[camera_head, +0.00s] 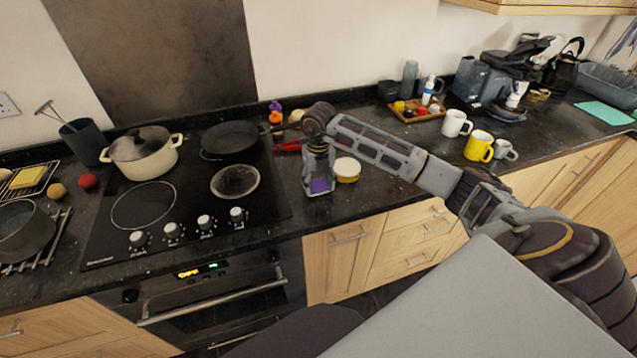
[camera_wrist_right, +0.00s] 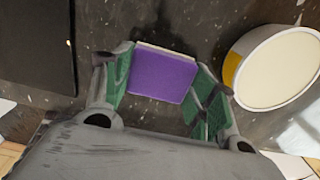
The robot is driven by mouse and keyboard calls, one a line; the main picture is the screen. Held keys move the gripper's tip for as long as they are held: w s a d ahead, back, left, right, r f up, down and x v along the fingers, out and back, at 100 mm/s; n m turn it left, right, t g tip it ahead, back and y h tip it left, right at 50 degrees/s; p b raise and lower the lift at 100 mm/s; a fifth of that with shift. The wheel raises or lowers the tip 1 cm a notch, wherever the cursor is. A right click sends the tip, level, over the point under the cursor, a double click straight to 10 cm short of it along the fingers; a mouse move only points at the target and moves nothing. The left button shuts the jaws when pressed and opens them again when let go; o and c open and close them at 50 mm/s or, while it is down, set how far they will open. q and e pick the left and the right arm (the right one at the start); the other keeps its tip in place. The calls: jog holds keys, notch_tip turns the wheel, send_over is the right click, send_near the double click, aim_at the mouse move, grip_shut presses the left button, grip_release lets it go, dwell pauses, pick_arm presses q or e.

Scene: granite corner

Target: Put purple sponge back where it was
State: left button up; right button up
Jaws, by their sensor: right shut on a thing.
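The purple sponge (camera_head: 319,186) is between the fingers of my right gripper (camera_head: 319,188), just above or on the dark counter to the right of the hob. In the right wrist view the purple sponge (camera_wrist_right: 162,74) shows its purple face and a pale edge, with the green-padded fingers of my right gripper (camera_wrist_right: 163,85) closed on its two sides. I cannot tell whether the sponge touches the counter. My left gripper is not in view.
A round container with a pale lid and yellow side (camera_head: 347,170) stands close to the right of the sponge. The black hob (camera_head: 190,240) lies to the left. Red and orange items (camera_head: 277,113) are behind. Mugs (camera_head: 455,123) stand farther right, with clear counter between.

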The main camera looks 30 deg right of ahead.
jog(key=o, duration=1)
jog(key=shift+o, duration=0.3)
jog(key=o, duration=0.4)
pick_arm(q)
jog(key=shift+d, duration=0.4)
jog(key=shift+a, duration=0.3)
pick_arm(e)
jog(key=shift+r, duration=0.1)
